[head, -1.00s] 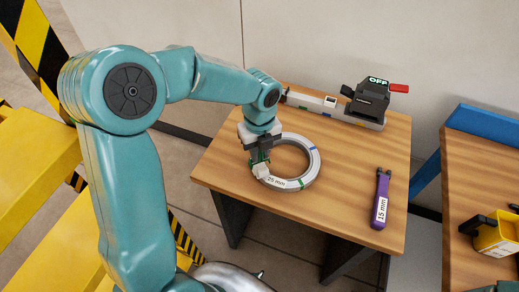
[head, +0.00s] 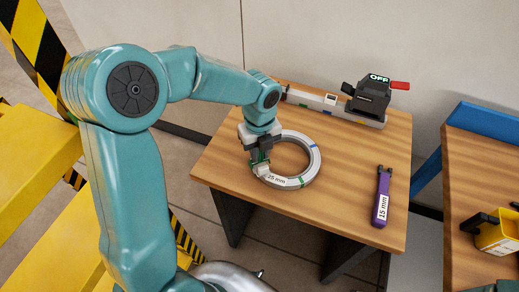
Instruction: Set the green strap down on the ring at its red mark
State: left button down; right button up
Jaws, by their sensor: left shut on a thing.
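A pale grey ring (head: 311,166) lies flat on the wooden table. It has a blue mark at its right, a green mark at its front right and a "25 mm" label at its front. My left gripper (head: 260,163) is at the ring's left side, shut on the green strap (head: 258,155). Only a little green shows between the dark fingers, with a small pale piece just below them. I cannot tell whether the strap touches the ring. No red mark shows on the ring; its left part is covered by the gripper. My right gripper is not in view.
A purple tool (head: 382,197) labelled "15 mm" lies at the table's right. A dark device (head: 368,101) with an "OFF" display and red lever stands on a pale rail at the back. The table (head: 335,205) is clear between ring and tool. A yellow container (head: 496,236) sits on another table.

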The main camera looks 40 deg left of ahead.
pick_arm(q)
jog(key=shift+f+b, duration=0.35)
jog(key=shift+f, duration=0.3)
jog(key=c, duration=0.9)
grip_release()
jog(key=shift+r, duration=0.1)
notch_tip(320, 180, up, 16)
jog(key=shift+r+p, duration=0.1)
jog(key=shift+p, duration=0.3)
